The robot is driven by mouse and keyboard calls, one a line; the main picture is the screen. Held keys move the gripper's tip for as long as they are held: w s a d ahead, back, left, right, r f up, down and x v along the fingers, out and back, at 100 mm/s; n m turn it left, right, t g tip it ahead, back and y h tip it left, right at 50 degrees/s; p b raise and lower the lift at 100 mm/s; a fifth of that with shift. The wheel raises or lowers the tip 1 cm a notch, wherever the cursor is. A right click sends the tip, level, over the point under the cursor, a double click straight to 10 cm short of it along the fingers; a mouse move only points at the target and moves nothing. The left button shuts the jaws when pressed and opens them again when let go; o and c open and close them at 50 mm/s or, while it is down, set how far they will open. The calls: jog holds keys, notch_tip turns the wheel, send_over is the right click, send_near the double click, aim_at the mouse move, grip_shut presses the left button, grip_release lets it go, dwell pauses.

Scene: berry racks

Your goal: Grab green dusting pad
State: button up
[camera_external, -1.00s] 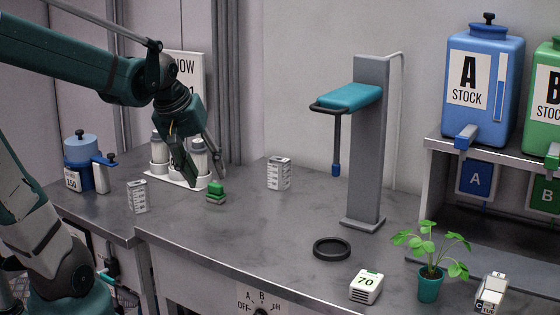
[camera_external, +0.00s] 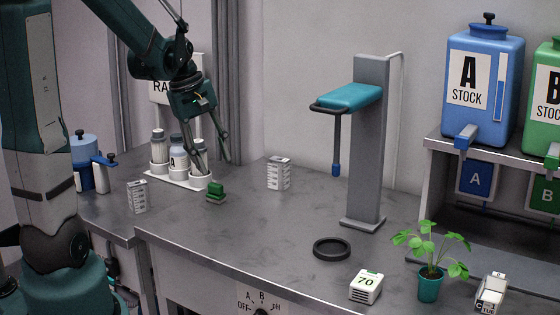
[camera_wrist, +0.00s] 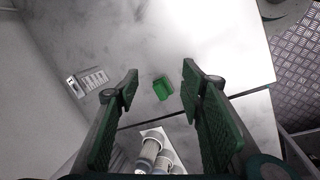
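The green dusting pad (camera_external: 216,188) is a small green block on a darker base, lying on the grey counter near its left part. It also shows in the wrist view (camera_wrist: 162,88), between and beyond my fingertips. My gripper (camera_external: 214,166) hangs above the counter, close to the pad in the picture, with its fingers pointing down. In the wrist view my gripper (camera_wrist: 160,80) is open, its two green fingers spread apart with nothing between them. The pad is not touched.
A white tray (camera_external: 160,180) with several bottles stands behind and left of the pad, close to my fingers. A white printed block (camera_external: 279,173) stands to the right. A grey post (camera_external: 368,150) with a teal-topped arm rises further right.

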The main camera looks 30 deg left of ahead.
aim_at(216, 183)
jog(key=w+a+f+n+p, duration=0.1)
jog(key=w+a+f+n+g+h+p, duration=0.1)
jog(key=w+a+n+p, duration=0.1)
jog(key=w+a+f+n+p, duration=0.1)
jog(key=w+a, duration=0.1)
jog(key=shift+a+f+n+g+h+p, duration=0.25)
jog(key=shift+f+n+g+h+p, duration=0.05)
jog(key=shift+f+n+h+p, duration=0.1)
jog(key=shift+w+a+f+n+h+p, duration=0.15)
jog(key=shift+w+a+f+n+p, duration=0.1)
jog(key=shift+a+f+n, duration=0.15)
jog(key=shift+w+a+f+n+h+p, duration=0.15)
jog(key=shift+a+f+n+p, duration=0.15)
jog(key=shift+a+f, duration=0.15)
jog(key=shift+d+f, duration=0.1)
jog(key=shift+x, duration=1.2)
jog(key=shift+f, duration=0.15)
jog(key=shift+s+b+x, duration=0.1)
jog(key=shift+b+x, duration=0.15)
jog(key=shift+x, duration=1)
jog(key=shift+s+b+x, duration=0.15)
jog(key=shift+b+x, duration=0.05)
jog(key=shift+x, duration=1)
jog(key=shift+c, duration=0.5)
